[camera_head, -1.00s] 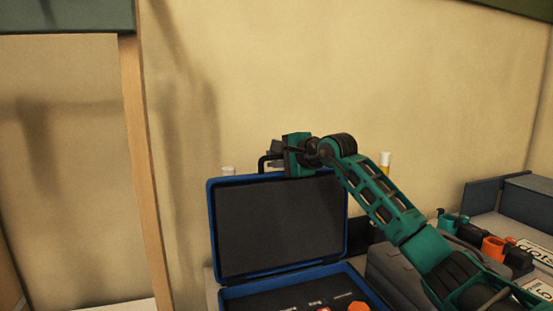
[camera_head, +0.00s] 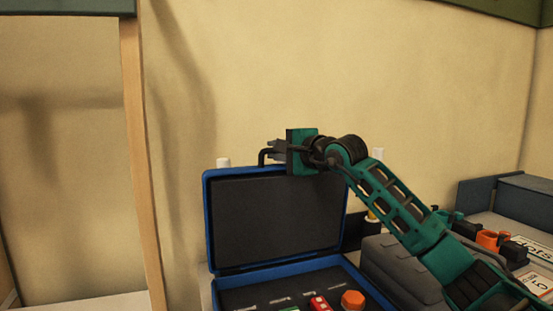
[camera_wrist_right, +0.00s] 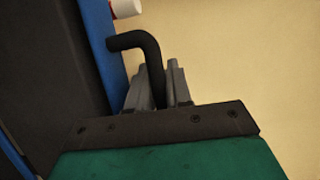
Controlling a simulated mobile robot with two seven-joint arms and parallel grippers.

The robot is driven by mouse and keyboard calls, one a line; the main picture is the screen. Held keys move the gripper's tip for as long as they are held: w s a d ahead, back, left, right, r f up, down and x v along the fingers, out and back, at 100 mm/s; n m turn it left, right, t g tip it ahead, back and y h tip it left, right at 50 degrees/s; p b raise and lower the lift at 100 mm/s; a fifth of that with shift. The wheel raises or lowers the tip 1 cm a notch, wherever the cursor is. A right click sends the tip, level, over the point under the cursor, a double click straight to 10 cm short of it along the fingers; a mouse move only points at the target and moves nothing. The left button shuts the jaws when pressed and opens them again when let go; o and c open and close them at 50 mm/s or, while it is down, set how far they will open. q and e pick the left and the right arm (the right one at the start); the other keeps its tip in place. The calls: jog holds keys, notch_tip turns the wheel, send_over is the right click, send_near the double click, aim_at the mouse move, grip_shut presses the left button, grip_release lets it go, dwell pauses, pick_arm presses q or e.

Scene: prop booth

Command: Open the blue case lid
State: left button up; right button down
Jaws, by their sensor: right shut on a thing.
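The blue case (camera_head: 330,265) stands on the surface with its lid (camera_head: 275,220) raised to near upright, showing the dark lining. Its base holds an orange knob-like item (camera_head: 352,300), a red item (camera_head: 320,303) and small labels. My right gripper (camera_head: 276,151) is at the lid's top edge, shut on the black lid handle (camera_head: 262,160). In the right wrist view the handle (camera_wrist_right: 138,40) runs between the gripper's fingers (camera_wrist_right: 160,85), beside the lid's blue rim (camera_wrist_right: 103,45). My left gripper is not in view.
A closed grey case (camera_head: 395,265) sits right of the blue case, under my right arm. A white-capped thing (camera_head: 223,162) shows behind the lid. The wall is close behind.

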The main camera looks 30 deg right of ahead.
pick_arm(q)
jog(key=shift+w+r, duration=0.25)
pick_arm(e)
jog(key=c, duration=1.4)
grip_release()
jog(key=shift+d, duration=0.1)
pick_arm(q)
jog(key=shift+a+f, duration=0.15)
pick_arm(e)
jog(key=shift+s, duration=0.25)
pick_arm(q)
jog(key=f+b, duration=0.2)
jog(key=b, duration=0.1)
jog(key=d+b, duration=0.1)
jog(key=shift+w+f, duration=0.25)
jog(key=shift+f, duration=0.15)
pick_arm(e)
jog(key=s+d+r, duration=0.1)
jog(key=s, duration=1.1)
jog(key=shift+d+r, duration=0.2)
jog(key=shift+r, duration=0.05)
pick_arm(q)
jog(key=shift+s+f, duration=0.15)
